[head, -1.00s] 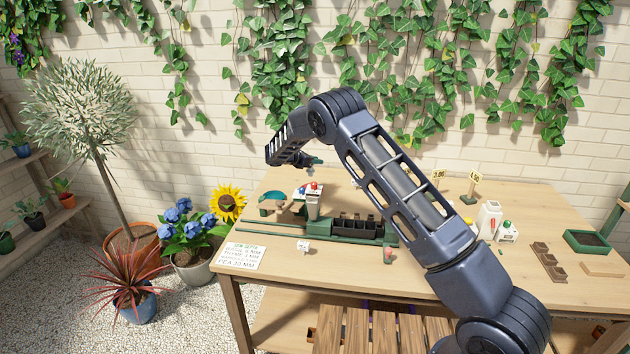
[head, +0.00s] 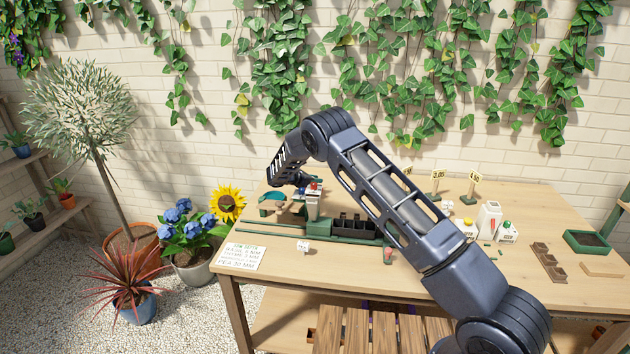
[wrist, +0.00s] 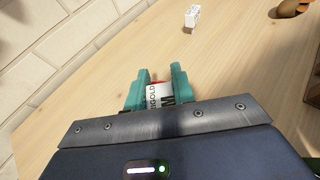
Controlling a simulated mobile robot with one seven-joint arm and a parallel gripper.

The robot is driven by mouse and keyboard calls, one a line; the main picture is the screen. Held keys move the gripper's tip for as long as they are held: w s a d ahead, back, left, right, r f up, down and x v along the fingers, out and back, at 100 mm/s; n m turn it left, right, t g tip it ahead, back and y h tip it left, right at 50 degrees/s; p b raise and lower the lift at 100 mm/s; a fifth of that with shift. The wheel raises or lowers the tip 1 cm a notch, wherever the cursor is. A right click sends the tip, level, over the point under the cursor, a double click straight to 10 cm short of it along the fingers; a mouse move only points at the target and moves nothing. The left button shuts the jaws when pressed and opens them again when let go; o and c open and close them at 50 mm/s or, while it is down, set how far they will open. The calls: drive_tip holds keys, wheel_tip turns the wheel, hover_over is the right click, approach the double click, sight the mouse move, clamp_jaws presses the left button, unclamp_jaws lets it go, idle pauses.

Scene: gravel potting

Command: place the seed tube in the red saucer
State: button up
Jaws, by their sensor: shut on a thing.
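My gripper (wrist: 160,74) has teal fingers and is shut on the seed tube (wrist: 160,98). The tube has a white label with black lettering that reads partly as marigold, and red shows at its far end. Most of the tube is hidden between the fingers and by the gripper body. In the head view, my gripper is at the back left of the table, largely hidden by my arm. I cannot make out the red saucer in either view.
The wooden table (head: 450,285) has a green rail with dark cells (head: 352,225) and a lettered card (head: 241,256) at left. Brown trays (head: 548,262) and a green planter (head: 588,242) stand at right. A white block (wrist: 192,17) stands ahead on bare wood.

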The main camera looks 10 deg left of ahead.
drive_tip(key=shift+f, duration=0.65)
drive_tip(key=o, duration=0.9)
drive_tip(key=shift+s+f, duration=0.1)
drive_tip(key=shift+o, duration=0.4)
drive_tip(key=shift+f, duration=0.1)
drive_tip(key=shift+r, duration=0.2)
drive_tip(key=r+v, duration=0.1)
drive_tip(key=v, duration=1.1)
drive_tip(key=shift+r, duration=0.2)
drive_tip(key=shift+d, duration=0.1)
